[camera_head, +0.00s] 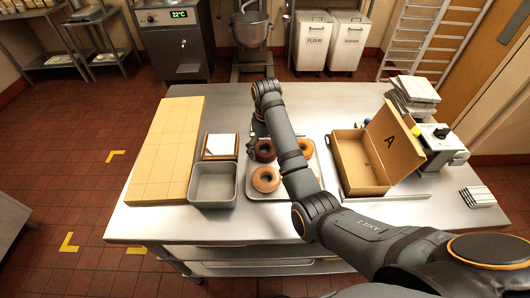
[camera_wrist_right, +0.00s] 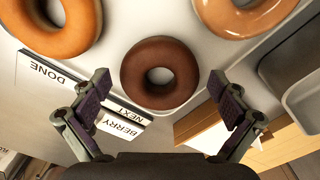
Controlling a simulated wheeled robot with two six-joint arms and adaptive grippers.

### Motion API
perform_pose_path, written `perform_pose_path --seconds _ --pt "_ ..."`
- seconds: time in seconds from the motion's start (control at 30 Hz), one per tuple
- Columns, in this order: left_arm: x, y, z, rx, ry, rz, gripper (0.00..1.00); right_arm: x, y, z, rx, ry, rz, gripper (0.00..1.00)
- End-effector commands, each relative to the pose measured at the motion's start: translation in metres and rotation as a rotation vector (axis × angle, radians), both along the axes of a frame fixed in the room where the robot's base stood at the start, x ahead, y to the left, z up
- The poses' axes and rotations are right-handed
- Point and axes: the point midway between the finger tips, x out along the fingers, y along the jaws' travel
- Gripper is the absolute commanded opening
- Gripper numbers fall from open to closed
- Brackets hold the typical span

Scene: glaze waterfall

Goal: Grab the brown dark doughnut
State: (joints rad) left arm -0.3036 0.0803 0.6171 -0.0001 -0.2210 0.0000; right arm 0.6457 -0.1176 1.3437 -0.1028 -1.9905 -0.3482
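The dark brown doughnut (camera_head: 264,157) lies on a metal tray (camera_head: 274,196), partly hidden by my right arm in the head view. In the right wrist view the dark brown doughnut (camera_wrist_right: 134,72) is centred between the fingers. My right gripper (camera_wrist_right: 160,80) is open and empty, with one finger to each side of the doughnut; I see no contact. In the head view the right gripper (camera_head: 258,138) is at the doughnut's far side, mostly hidden by its own arm. My left gripper is not in view.
Two lighter doughnuts share the tray: one nearer (camera_head: 257,187), one to the right (camera_head: 307,146). A grey bin (camera_head: 213,185) and a small wooden box (camera_head: 221,146) stand left, an open cardboard box (camera_head: 357,180) right. Cards reading DONE, NEXT and BERRY (camera_wrist_right: 85,100) are close to the gripper.

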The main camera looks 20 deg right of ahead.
Motion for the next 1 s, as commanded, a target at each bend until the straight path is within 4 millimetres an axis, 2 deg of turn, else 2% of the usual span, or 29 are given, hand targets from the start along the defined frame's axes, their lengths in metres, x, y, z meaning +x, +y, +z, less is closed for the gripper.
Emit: perform_pose_path --seconds 0.03,0.27,0.57,0.67,0.8,1.0 --pt "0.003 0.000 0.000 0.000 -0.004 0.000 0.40 0.000 0.000 0.000 0.000 0.000 0.000 0.86" --pt "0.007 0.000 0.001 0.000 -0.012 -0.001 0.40 0.000 0.000 0.000 0.000 0.000 0.000 0.55" --pt "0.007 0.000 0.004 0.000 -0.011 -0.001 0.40 0.000 0.000 0.004 0.000 0.001 0.000 0.53" --pt "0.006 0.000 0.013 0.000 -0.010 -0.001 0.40 0.000 0.000 0.015 0.000 -0.001 0.000 0.53" --pt "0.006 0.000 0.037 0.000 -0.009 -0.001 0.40 0.000 -0.003 0.045 -0.001 0.000 -0.001 0.53" --pt "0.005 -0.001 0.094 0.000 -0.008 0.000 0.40 -0.001 -0.044 0.097 -0.005 -0.001 -0.004 0.53"
